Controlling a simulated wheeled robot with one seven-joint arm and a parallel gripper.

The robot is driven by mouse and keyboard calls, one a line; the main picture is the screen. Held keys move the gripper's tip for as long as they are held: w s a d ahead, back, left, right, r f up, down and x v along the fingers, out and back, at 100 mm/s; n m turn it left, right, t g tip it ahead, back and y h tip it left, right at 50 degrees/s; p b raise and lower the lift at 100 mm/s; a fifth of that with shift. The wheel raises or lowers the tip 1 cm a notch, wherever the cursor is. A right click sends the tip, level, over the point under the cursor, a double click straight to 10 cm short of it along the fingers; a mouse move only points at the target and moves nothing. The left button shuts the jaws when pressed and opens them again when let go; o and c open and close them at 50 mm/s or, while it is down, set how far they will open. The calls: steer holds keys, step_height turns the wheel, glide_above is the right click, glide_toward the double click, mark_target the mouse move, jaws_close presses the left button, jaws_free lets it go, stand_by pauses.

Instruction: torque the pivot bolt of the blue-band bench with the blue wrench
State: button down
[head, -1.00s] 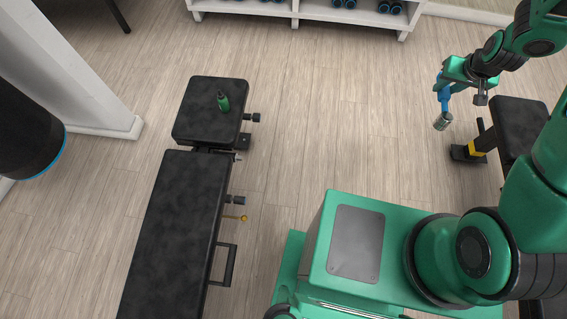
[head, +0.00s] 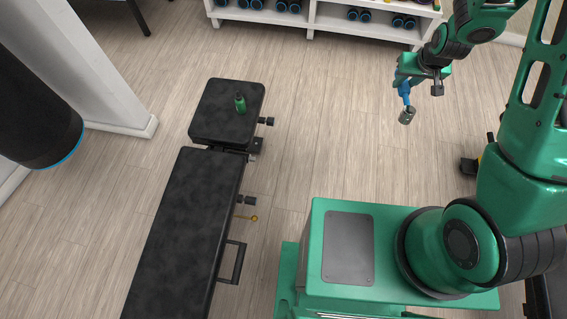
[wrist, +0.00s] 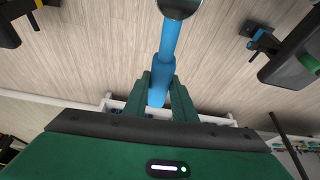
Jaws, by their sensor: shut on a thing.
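The blue wrench (head: 404,92) hangs from my gripper (head: 402,80), with its metal socket end pointing down. In the wrist view, my gripper (wrist: 160,92) is shut on the wrench's blue handle (wrist: 168,45), and the socket is at the top edge. The black padded bench (head: 185,225) stands at the left of the head view, well apart from the wrench. A blue band (wrist: 258,34) shows on its frame in the wrist view. A small metal end (head: 252,157) shows beside the joint between its pads; I cannot tell whether it is the pivot bolt.
Another bench with a yellow band (head: 480,158) is partly hidden at right. A white dumbbell rack (head: 312,18) stands behind. Floor between bench and wrench is clear.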

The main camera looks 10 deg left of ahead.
steer(key=w+a+f+m+g+y, duration=0.2)
steer(key=w+a+f, duration=0.1)
steer(key=a+f, duration=0.85)
steer(key=w+a+f+m+g+y, duration=0.3)
steer(key=a+f, duration=0.5)
steer(key=f, duration=0.6)
steer(key=s+a+f+m+t+y, duration=0.2)
steer(key=s+a+f+m, duration=0.3)
steer(key=f, duration=0.6)
steer(key=s+a+f+m+t+y, duration=0.2)
steer(key=s+a+f+m+y, duration=0.3)
steer(key=s+a+f, duration=0.4)
steer(key=shift+s+a+f+t, duration=0.15)
steer(key=shift+a+f+t, duration=0.25)
steer(key=shift+a+f, duration=0.75)
steer(key=shift+d+f, duration=0.15)
steer(key=shift+d, duration=0.15)
steer(key=shift+a, duration=0.1)
